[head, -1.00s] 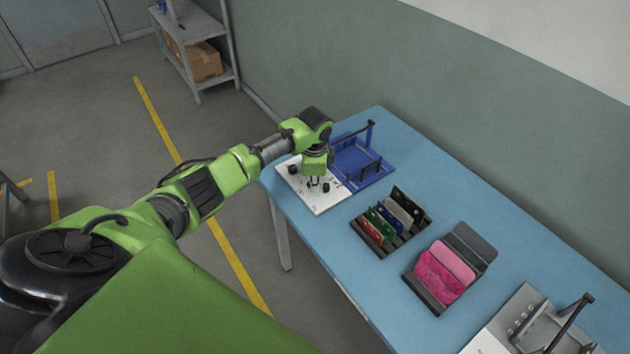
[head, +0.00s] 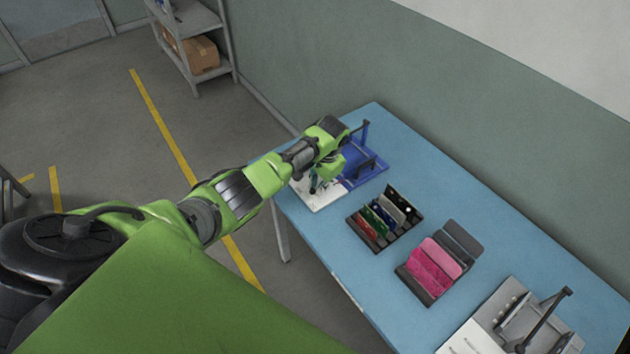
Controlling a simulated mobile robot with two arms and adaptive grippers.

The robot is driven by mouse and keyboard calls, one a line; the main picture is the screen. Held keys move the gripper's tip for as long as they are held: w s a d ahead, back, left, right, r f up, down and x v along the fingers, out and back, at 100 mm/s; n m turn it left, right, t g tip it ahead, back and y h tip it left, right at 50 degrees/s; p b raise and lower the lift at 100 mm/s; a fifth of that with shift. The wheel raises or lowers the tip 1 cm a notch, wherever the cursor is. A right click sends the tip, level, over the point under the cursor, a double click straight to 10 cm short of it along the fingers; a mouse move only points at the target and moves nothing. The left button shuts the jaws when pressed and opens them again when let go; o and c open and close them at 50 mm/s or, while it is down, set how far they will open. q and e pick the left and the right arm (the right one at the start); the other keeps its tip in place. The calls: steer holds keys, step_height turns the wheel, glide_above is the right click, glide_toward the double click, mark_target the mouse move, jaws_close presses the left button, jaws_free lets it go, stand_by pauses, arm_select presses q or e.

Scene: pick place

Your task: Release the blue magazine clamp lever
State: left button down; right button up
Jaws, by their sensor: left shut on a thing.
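The blue magazine fixture (head: 372,168) sits at the far left end of the table, joined to a white panel (head: 325,203). A black lever (head: 365,132) stands upright at its back, and a second dark bar stands nearer its middle. My left gripper (head: 314,187) points down over the white panel, left of the blue tray. It is shut on a small dark part there, which my wrist and fingers mostly hide. I cannot tell if that part is the clamp lever. My right gripper is not in view.
A black rack (head: 352,220) with colored cards and a second rack with pink pads (head: 430,268) stand mid-table. A grey fixture (head: 520,318) with a black lever is at the near right. The blue tabletop (head: 465,190) is clear along the wall side.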

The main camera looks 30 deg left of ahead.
arm_select(q)
steer(key=n, duration=0.2)
steer(key=shift+d+n+g, duration=0.3)
steer(key=shift+d, duration=0.1)
steer(key=shift+w+d+n, duration=0.1)
steer(key=shift+d+n, duration=0.2)
steer(key=shift+n, duration=0.8)
steer(key=c, duration=2)
jaws_free()
steer(key=r, duration=0.4)
steer(key=d+r, duration=0.1)
steer(key=r, duration=0.3)
steer(key=d+r, duration=0.1)
steer(key=r, duration=0.3)
steer(key=shift+w+d, duration=0.2)
